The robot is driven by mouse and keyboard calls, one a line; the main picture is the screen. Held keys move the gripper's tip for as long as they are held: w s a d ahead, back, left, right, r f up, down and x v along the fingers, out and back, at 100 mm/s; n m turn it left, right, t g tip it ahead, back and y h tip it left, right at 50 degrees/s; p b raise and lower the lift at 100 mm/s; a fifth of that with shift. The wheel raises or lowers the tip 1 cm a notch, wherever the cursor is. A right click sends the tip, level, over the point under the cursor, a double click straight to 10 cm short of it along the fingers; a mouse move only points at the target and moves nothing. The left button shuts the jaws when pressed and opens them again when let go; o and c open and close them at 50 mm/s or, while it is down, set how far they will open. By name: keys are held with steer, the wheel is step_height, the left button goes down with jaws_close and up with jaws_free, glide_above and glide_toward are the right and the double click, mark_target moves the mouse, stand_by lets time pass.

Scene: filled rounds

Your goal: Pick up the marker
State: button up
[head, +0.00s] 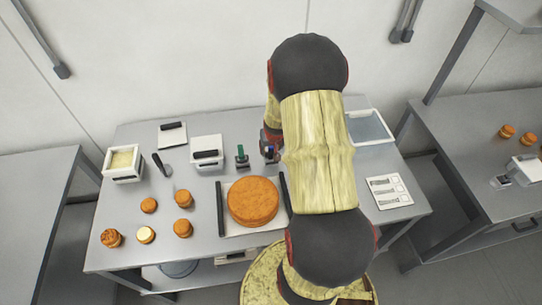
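I cannot surely tell which item is the marker. A small upright green-topped item (241,151) stands in a dark base at the back middle of the metal table and may be it. My gripper (269,150) is small and dark here, just right of that item, and mostly hidden behind my arm. A small bluish-purple patch shows at the gripper, too small to identify. I cannot tell whether the fingers are open or shut.
A large round orange-brown cake (253,202) sits between black bars. Several small rounds, such as one (149,205), lie at left. White boxes (207,141) stand behind. A blue-grey tray (369,127) and a printed sheet (389,191) are at right. The front right is bare.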

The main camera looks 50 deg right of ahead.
steer(key=c, duration=0.3)
jaws_close()
stand_by(0.5)
